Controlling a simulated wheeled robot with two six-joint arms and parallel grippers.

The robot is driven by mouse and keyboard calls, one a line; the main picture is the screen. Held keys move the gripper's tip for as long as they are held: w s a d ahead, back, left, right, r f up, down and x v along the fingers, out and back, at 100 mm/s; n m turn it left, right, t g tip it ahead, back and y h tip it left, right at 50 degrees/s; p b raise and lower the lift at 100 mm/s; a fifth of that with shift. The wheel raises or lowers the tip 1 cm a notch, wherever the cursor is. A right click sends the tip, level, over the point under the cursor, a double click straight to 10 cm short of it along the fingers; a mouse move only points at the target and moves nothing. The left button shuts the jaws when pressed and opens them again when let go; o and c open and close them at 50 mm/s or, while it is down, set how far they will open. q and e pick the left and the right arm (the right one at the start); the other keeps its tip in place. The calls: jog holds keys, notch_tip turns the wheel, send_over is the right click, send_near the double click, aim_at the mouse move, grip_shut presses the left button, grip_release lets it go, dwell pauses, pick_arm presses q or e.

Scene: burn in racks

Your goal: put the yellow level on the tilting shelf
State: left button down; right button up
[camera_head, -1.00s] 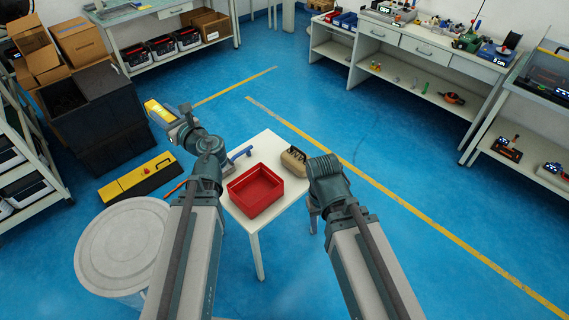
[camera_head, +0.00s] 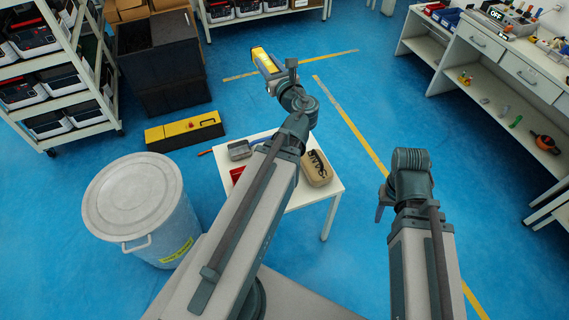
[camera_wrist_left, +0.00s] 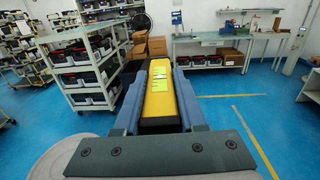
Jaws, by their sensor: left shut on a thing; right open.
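The yellow level (camera_head: 262,60) is held up in the air, clear of the floor and table. My left gripper (camera_head: 271,73) is shut on it. In the left wrist view the level (camera_wrist_left: 160,97) lies lengthwise between the two blue-grey fingers, with a bright yellow-green label on top. A white rack (camera_head: 60,72) with sloping shelves of black-and-white boxes stands at the upper left, apart from the level; I cannot tell for sure that it is the tilting shelf. My right gripper (camera_head: 383,203) is low at the right, partly hidden by its wrist, open and empty.
A white drum (camera_head: 140,215), a yellow-black case (camera_head: 185,131) and dark crates (camera_head: 165,75) stand left. Blue floor is open beyond the table.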

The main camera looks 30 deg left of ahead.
pick_arm(q)
jog(key=shift+w+f, duration=0.1)
jog(key=shift+f, duration=0.15)
jog(key=shift+m+t+h, duration=0.3)
jog(key=shift+t, duration=0.1)
jog(key=w+f+b, duration=0.3)
jog(key=f+b, duration=1.5)
jog(key=w+d+f+b, duration=0.1)
jog(key=w+f+b, duration=0.2)
jog(key=f+b, duration=1.5)
jog(key=w+f+b, duration=0.4)
jog(key=f+b, duration=1.5)
jog(key=shift+d, duration=0.4)
jog(key=shift+r, duration=0.15)
jog(key=shift+c, duration=2.4)
grip_release()
jog(key=shift+s, duration=0.1)
